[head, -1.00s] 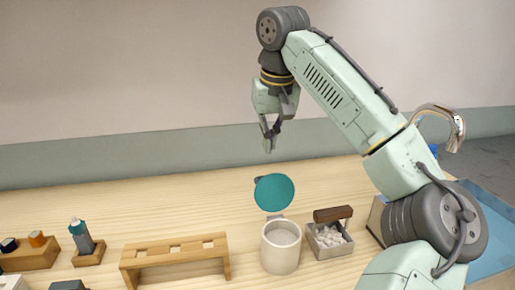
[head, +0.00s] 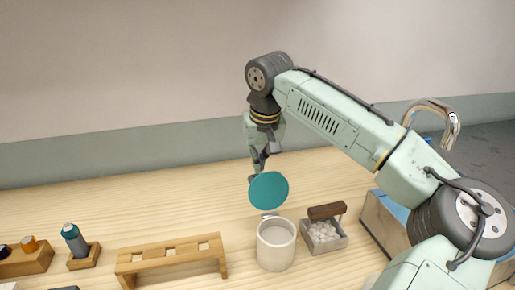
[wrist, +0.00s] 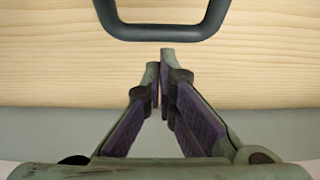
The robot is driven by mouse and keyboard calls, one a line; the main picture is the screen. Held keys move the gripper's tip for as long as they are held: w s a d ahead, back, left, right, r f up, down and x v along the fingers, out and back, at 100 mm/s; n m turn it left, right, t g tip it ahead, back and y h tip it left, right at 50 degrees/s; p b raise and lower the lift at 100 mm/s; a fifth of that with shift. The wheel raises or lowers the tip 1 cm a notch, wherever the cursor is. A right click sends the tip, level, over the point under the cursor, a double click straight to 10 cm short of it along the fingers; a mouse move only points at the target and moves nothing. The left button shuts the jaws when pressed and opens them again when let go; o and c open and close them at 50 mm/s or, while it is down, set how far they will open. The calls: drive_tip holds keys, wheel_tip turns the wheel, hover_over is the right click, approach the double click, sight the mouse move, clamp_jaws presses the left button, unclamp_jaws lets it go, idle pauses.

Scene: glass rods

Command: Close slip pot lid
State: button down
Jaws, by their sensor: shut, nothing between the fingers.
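The slip pot (head: 275,247) is a cream-white cylinder standing on the wooden table, its mouth open. Its teal round lid (head: 269,190) stands raised on its hinge at the pot's far rim. My gripper (head: 259,170) is shut and empty, pointing down just behind the raised lid; whether it touches the lid I cannot tell. In the wrist view the shut fingertips (wrist: 162,60) are close to a dark rounded handle loop (wrist: 165,30), which seems to belong to the lid. The lid's disc is not visible there.
A wooden rack with slots (head: 170,258) stands left of the pot. A grey box of white pieces with a brown block (head: 325,230) is close on the right. A teal-capped bottle (head: 75,240) sits in a wooden holder at left. The table behind the rack is clear.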

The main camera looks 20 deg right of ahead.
drive_tip(key=shift+s+r, duration=0.25)
drive_tip(key=shift+s, duration=0.35)
drive_tip(key=shift+s+r+t+b, duration=0.2)
drive_tip(key=shift+s+t+b, duration=0.1)
drive_tip(key=shift+t+b, duration=0.6)
drive_tip(key=shift+s, duration=0.1)
